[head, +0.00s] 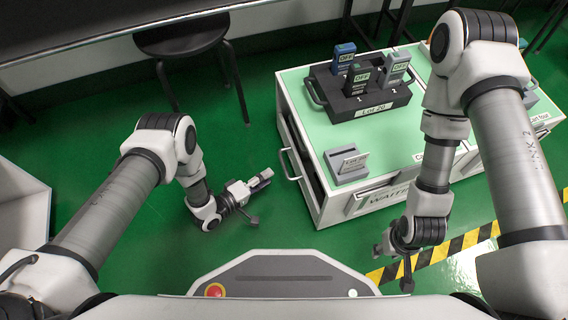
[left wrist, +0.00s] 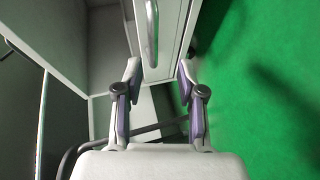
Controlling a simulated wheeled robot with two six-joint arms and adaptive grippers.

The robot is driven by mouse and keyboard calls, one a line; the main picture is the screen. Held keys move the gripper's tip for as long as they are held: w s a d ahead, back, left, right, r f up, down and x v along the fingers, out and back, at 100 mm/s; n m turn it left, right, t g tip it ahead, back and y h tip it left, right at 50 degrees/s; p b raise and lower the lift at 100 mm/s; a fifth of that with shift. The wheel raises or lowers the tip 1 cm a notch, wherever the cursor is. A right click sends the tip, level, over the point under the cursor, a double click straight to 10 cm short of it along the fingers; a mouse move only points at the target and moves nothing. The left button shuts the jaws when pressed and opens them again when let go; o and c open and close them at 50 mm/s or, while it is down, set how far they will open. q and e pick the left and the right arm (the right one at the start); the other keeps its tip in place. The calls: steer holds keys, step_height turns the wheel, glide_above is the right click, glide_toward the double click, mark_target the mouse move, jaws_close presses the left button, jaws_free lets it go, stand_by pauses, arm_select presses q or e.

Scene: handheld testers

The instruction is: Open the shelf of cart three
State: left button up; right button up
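A white cart (head: 306,195) with a green top stands right of my left gripper in the head view; its front label is partly hidden by my right arm, so I cannot read its number. A grey bar handle (head: 290,164) is on its left side. A bar handle (left wrist: 151,32) on a white panel (left wrist: 170,40) also shows in the left wrist view. My left gripper (head: 262,181) is low beside the cart's left side, its fingers apart with nothing gripped; they also show in the left wrist view (left wrist: 158,72). My right gripper (head: 392,258) hangs before the cart's front; its finger state is unclear.
A black tray (head: 340,112) with several testers stands on the cart top, near a grey holder (head: 346,163). Another cart (head: 545,122) is at the right. A black stool (head: 182,38) stands behind left. Green floor is clear left of the cart.

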mark_target(284, 164)
arm_select(q)
steer(key=shift+h, duration=0.3)
steer(key=b+x, duration=0.1)
steer(key=x, duration=0.1)
steer(key=b+x, duration=0.1)
steer(key=x, duration=0.2)
steer(key=b+x, duration=0.1)
steer(key=x, duration=0.2)
steer(key=shift+w+d+r+b, duration=0.15)
steer(key=shift+r+b, duration=0.1)
steer(key=shift+b, duration=0.05)
jaws_close()
